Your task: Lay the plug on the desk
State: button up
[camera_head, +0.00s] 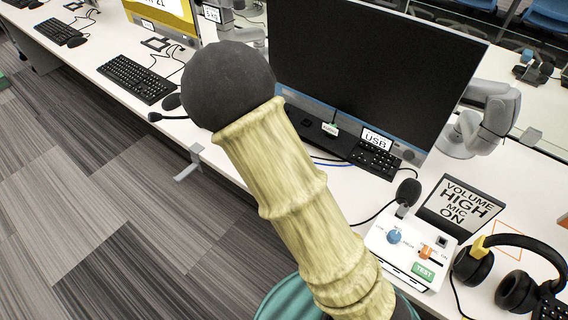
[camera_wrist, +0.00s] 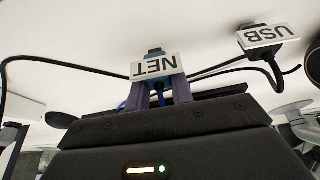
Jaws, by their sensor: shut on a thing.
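In the wrist view, my gripper (camera_wrist: 159,90) is shut on a plug (camera_wrist: 154,69) with a white tag reading NET, which shows upside down. A dark end shows above the tag, and a blue cable shows between the two fingers. A second white tag reading USB (camera_wrist: 268,36), with a black cable, is at the upper right, apart from the fingers. The white desk (camera_wrist: 95,30) fills the background; I cannot tell whether the plug touches it. In the head view, my own arm crosses the middle, and my gripper cannot be made out.
In the head view, a large dark monitor (camera_head: 372,70) stands over a keyboard (camera_head: 345,150) and a USB tag (camera_head: 376,139). A white control box (camera_head: 408,250), a VOLUME HIGH sign (camera_head: 464,204) and a black-and-yellow headset (camera_head: 477,262) occupy the right. Another keyboard (camera_head: 136,78) lies left.

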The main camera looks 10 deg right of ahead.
jog(key=shift+f, duration=0.5)
jog(key=o, duration=1)
jog(key=shift+o, duration=0.2)
jog(key=p+v, duration=0.3)
jog(key=v, duration=1.4)
jog(key=shift+r, duration=0.25)
jog(key=shift+a, duration=0.1)
notch_tip(320, 180, up, 6)
jog(key=p, duration=0.7)
